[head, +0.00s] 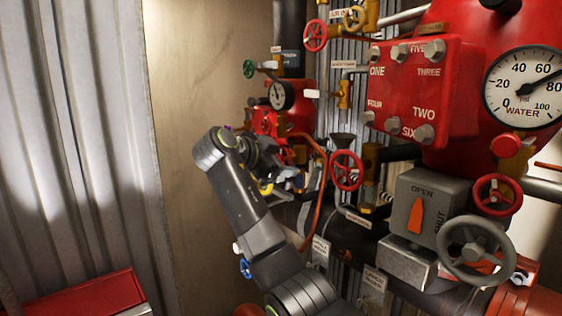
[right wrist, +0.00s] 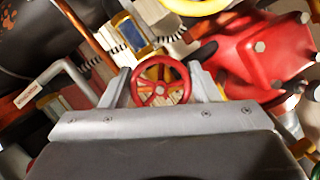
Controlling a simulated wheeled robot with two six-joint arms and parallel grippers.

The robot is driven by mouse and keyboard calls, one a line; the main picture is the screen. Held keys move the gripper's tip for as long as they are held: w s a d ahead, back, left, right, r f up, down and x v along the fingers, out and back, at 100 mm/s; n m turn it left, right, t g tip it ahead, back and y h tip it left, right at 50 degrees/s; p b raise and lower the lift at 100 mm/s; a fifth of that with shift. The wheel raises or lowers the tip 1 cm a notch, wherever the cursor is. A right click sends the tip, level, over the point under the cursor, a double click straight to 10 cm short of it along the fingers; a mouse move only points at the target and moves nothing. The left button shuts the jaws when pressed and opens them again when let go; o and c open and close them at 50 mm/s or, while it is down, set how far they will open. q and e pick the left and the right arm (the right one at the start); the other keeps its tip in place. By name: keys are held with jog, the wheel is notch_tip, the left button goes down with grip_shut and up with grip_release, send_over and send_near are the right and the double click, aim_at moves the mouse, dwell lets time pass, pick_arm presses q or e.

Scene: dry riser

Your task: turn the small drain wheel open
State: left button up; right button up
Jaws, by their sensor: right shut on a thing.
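A small red spoked wheel (right wrist: 160,84) sits between the two fingers of my right gripper (right wrist: 161,88) in the right wrist view. The fingers are closed on its rim from both sides. In the head view my right gripper (head: 297,178) reaches in among the pipework, below the red valve body (head: 268,123); the held wheel is mostly hidden there by the gripper and fittings. I cannot read a label on this wheel or tell how far it is turned. My left gripper is not in view.
Another red wheel (head: 346,170) stands just right of my right gripper. An orange-red pipe (head: 318,205) curves close by. A grey OPEN/SHUT box (head: 421,207), a large grey handwheel (head: 475,251) and a water gauge (head: 523,87) are at right.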

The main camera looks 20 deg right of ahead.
jog(key=shift+n+g, duration=0.4)
jog(key=shift+n, duration=0.4)
jog(key=shift+s+n+g+h, duration=0.1)
jog(key=shift+n+g+h, duration=0.4)
jog(key=shift+n+g, duration=0.8)
jog(key=shift+n, duration=0.3)
jog(key=o, duration=1)
